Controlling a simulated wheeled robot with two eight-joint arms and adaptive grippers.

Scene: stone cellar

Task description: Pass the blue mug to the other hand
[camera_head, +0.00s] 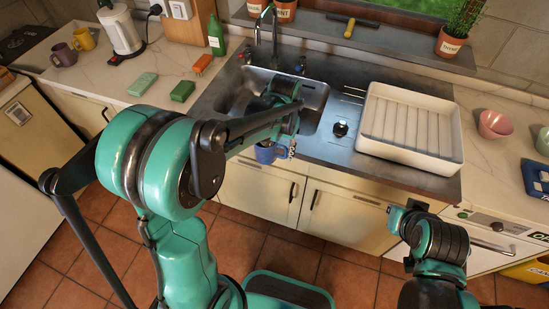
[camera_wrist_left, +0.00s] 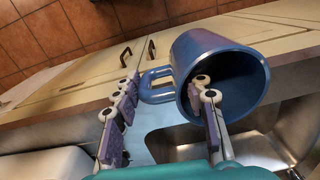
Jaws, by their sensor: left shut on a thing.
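The blue mug (camera_head: 266,154) hangs in the air in front of the sink's front edge, partly hidden by my left arm in the head view. My left gripper (camera_head: 288,147) is shut on it. In the left wrist view the blue mug (camera_wrist_left: 185,52) is tilted, with its opening towards the camera. One finger of my left gripper (camera_wrist_left: 165,105) reaches into the opening, and the other is outside, on the handle side. My right arm shows at the lower right of the head view, but its gripper fingers are not visible.
The sink (camera_head: 318,94) and a white dish rack (camera_head: 374,149) lie behind the mug. Green sponges (camera_head: 142,84), a kettle (camera_head: 122,32) and two mugs (camera_head: 64,55) stand on the left counter. A pink bowl (camera_head: 495,124) is on the right. Cabinet fronts (camera_head: 345,212) are below; the floor before them looks clear.

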